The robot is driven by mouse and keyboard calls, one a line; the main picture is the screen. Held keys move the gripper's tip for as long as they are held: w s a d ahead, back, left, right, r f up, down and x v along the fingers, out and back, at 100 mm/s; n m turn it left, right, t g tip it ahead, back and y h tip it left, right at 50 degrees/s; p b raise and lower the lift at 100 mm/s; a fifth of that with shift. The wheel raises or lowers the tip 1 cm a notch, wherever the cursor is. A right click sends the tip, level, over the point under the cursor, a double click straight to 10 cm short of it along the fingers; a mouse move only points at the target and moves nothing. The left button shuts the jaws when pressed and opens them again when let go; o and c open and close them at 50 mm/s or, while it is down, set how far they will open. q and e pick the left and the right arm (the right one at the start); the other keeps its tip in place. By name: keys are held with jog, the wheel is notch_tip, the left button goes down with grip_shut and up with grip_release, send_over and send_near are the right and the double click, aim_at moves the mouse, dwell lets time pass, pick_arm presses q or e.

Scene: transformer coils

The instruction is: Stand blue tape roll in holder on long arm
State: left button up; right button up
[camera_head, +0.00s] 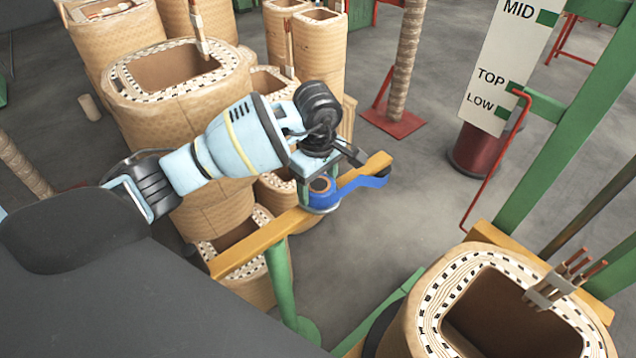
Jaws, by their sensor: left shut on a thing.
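A blue tape roll (322,200) with a brown core sits at the yellow long arm (258,248), at a round grey holder (320,209). My left gripper (332,166) reaches in from the left and is right above the roll, pointing down. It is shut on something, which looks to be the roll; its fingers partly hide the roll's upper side. I cannot tell whether the roll touches the bottom of the holder. My right gripper is not in view.
Tall wrapped coils (195,90) stand behind and beneath my left arm. A green post (280,280) carries the long arm. Another coil (425,315) is at the lower right, near a green frame (560,130) and a MID/TOP/LOW sign (505,60). Grey floor is open in the middle right.

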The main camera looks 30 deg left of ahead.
aim_at(318, 184)
pick_arm(q)
jog(key=shift+s+f, duration=0.2)
jog(key=shift+f, duration=0.4)
jog(key=o, duration=0.7)
jog(key=shift+f, duration=0.1)
jog(key=o, duration=0.3)
jog(key=shift+d+f, duration=0.1)
jog(key=shift+f, duration=0.05)
jog(key=shift+o, duration=0.2)
notch_tip(318, 184, up, 14)
jog(key=shift+w+p, duration=0.2)
jog(key=shift+p, duration=0.2)
